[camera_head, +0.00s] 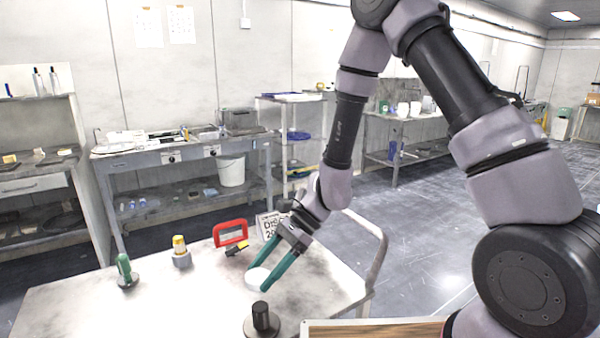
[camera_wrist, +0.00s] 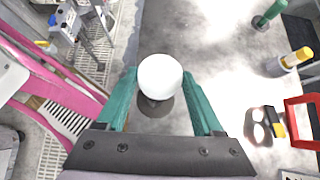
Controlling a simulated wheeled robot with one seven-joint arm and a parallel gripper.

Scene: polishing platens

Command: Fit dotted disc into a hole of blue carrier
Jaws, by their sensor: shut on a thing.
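My gripper (camera_head: 268,275) has two teal fingers and is shut on a plain white round disc (camera_head: 257,277), just above or at the grey table; I cannot tell whether it touches the top. In the wrist view the disc (camera_wrist: 160,76) sits between the fingertips (camera_wrist: 160,78). No dots show on its visible face, so I cannot tell whether it is the dotted disc. I cannot make out a blue carrier on the table in either view.
A black knob on a round base (camera_head: 261,320) stands at the table's front. A red frame (camera_head: 231,233), a yellow-topped bottle (camera_head: 180,250) and a green-handled tool (camera_head: 125,268) stand to the left. A lettered sign (camera_head: 271,226) is behind my gripper. The table's left part (camera_head: 80,305) is clear.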

